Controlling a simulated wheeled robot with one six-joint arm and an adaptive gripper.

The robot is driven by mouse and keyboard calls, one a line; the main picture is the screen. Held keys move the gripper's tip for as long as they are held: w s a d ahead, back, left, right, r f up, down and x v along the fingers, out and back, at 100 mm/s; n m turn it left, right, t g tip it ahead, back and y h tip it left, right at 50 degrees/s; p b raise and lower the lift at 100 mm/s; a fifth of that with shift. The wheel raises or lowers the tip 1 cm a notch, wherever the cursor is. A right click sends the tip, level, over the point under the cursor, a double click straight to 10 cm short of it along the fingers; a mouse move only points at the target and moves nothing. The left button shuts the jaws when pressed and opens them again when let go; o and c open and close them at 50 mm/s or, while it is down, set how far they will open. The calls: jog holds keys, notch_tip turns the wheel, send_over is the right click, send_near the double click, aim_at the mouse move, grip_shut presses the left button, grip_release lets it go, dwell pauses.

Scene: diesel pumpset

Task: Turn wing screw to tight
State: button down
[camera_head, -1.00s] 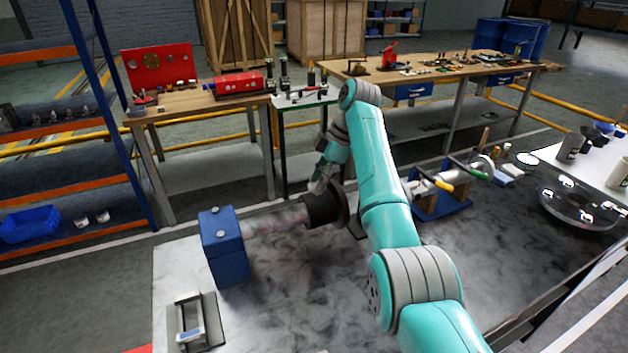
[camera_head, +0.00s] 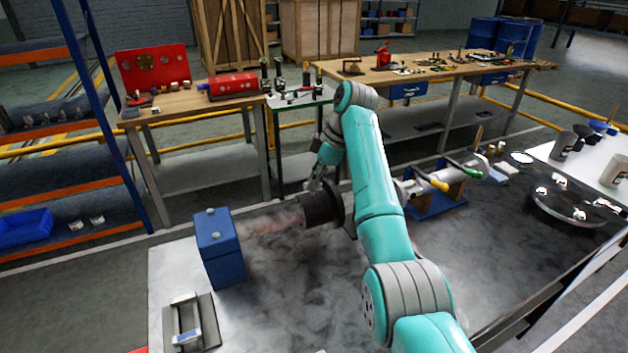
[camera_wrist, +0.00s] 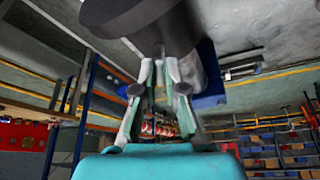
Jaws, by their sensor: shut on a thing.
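My gripper (camera_head: 317,184) is at the top of a dark round cylinder (camera_head: 318,210) that stands out over the grey bench, partly behind my arm. In the wrist view, my gripper's fingers (camera_wrist: 160,62) are close together, with their tips right against the same dark cylinder (camera_wrist: 135,18). They are shut on a small part at the cylinder's edge, which I take to be the wing screw; the fingers hide nearly all of it. I cannot make out its wings or how far it is turned.
A blue box (camera_head: 219,248) stands left of the cylinder, with a faint reddish haze between them. A metal-framed block (camera_head: 187,322) lies at the front left. A blue stand (camera_head: 437,203) with a pale cylinder is to the right. A glossy round dish (camera_head: 575,205) lies at far right.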

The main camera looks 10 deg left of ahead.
jog(key=m+t, duration=0.2)
jog(key=m, duration=0.2)
jog(key=shift+s+m, duration=0.1)
jog(key=shift+m, duration=0.2)
jog(key=m+t, duration=0.1)
jog(key=m, duration=0.2)
jog(key=shift+s+m+h, duration=0.1)
jog(key=shift+m+h, duration=0.2)
jog(key=m+t+h, duration=0.1)
jog(key=m, duration=0.2)
jog(key=m+h, duration=0.1)
jog(key=m, duration=0.3)
jog(key=shift+a+t, duration=0.15)
jog(key=shift+t, duration=0.25)
jog(key=m+h, duration=0.1)
jog(key=m, duration=0.2)
jog(key=shift+s+m+h, duration=0.1)
jog(key=shift+m+h, duration=0.3)
jog(key=m+h, duration=0.1)
jog(key=m, duration=0.2)
jog(key=shift+a+m, duration=0.15)
jog(key=shift+m, duration=0.15)
jog(key=m+h, duration=0.1)
jog(key=m, duration=0.2)
jog(key=shift+m+h, duration=0.3)
jog(key=shift+a+m+g+h, duration=0.1)
jog(key=shift+m+g+h, duration=0.45)
jog(key=shift+m, duration=1.45)
